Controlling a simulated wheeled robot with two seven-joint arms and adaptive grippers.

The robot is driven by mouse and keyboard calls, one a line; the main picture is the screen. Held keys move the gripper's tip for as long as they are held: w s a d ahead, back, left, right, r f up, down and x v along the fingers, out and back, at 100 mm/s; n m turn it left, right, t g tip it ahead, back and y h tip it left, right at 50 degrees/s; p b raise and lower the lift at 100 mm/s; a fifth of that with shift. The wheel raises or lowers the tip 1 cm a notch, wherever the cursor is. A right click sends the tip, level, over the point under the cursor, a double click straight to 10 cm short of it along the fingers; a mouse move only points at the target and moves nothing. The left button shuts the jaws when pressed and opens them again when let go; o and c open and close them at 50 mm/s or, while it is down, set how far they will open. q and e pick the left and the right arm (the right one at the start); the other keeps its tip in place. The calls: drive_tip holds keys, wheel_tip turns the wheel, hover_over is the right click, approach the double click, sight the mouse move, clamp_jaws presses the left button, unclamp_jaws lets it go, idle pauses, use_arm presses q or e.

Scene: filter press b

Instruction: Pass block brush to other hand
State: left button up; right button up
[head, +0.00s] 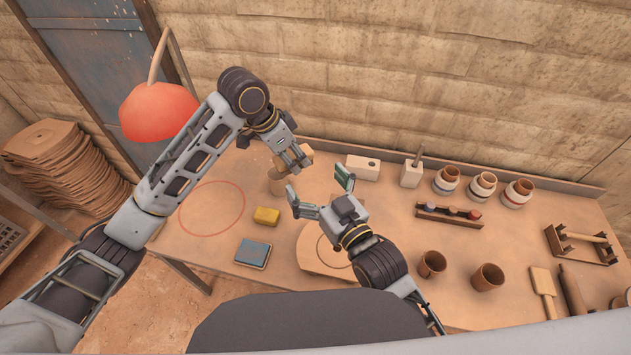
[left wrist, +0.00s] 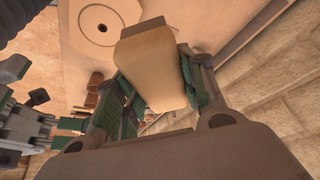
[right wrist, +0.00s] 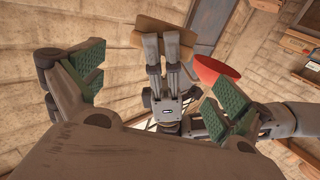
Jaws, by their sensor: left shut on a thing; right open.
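The block brush (head: 307,151) is a tan wooden block; I cannot make out its bristles. My left gripper (head: 293,162) is shut on it above the table. In the left wrist view the block (left wrist: 155,68) sits between the green finger pads. In the right wrist view the brush (right wrist: 155,28) shows as a tan bar at the left fingertips, beyond and between the right fingers. My right gripper (head: 318,187) is open and empty, just below and right of the left gripper in the head view, with its fingers apart from the brush.
The table holds a yellow sponge (head: 266,216), a blue-topped box (head: 252,253), a round board (head: 315,254), a pale block (head: 363,167), several jars and two brown cups (head: 432,264). A red lamp (head: 160,112) hangs beside my left arm. The red-ringed area is clear.

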drive_tip(key=shift+w, duration=0.15)
drive_tip(key=shift+x, duration=5.9)
drive_tip(key=c, duration=0.6)
use_arm(q)
drive_tip(key=o, duration=0.6)
use_arm(e)
drive_tip(key=shift+c, duration=1.1)
use_arm(q)
drive_tip(key=o, duration=0.6)
drive_tip(key=shift+c, duration=0.2)
use_arm(e)
drive_tip(key=shift+c, duration=0.2)
use_arm(q)
drive_tip(key=shift+r, duration=0.1)
use_arm(e)
drive_tip(key=shift+o, duration=0.2)
